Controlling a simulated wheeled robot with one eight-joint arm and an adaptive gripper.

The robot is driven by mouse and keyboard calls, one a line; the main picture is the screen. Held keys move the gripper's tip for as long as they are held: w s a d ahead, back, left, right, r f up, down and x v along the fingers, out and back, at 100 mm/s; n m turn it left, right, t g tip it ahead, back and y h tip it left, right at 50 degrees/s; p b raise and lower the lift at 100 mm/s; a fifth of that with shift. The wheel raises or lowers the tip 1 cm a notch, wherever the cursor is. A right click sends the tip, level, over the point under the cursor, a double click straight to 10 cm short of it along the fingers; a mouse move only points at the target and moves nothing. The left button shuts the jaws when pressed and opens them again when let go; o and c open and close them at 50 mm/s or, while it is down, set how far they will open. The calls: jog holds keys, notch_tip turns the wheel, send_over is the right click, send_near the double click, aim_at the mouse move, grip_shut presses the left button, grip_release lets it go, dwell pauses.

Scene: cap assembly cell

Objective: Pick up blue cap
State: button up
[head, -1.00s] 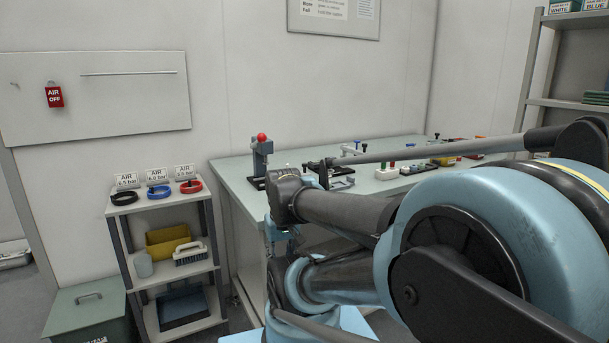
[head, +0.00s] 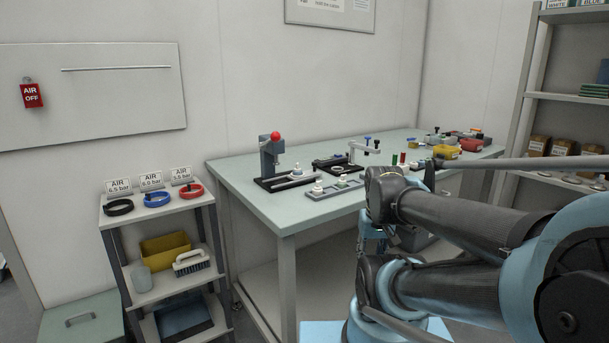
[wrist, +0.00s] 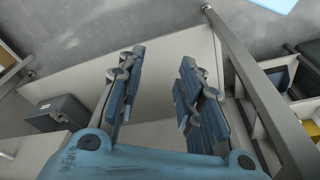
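The wrist view shows no cap.
In the wrist view, a metal leg (wrist: 262,95) runs along the right.

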jog(key=o, duration=0.4)
jog(key=shift+s+d+r, duration=0.1)
notch_tip(320, 180, up, 2)
jog(key=shift+r+n, duration=0.2)
jog(key=shift+n, duration=0.1)
notch_tip(320, 180, up, 31)
jog(key=n+g, duration=0.2)
jog(key=n, duration=1.2)
send_over(297, 172)
jog(key=w, duration=0.1)
jog(key=f, duration=1.7)
jog(key=shift+w+d+f, duration=0.1)
jog(key=shift+w, duration=0.2)
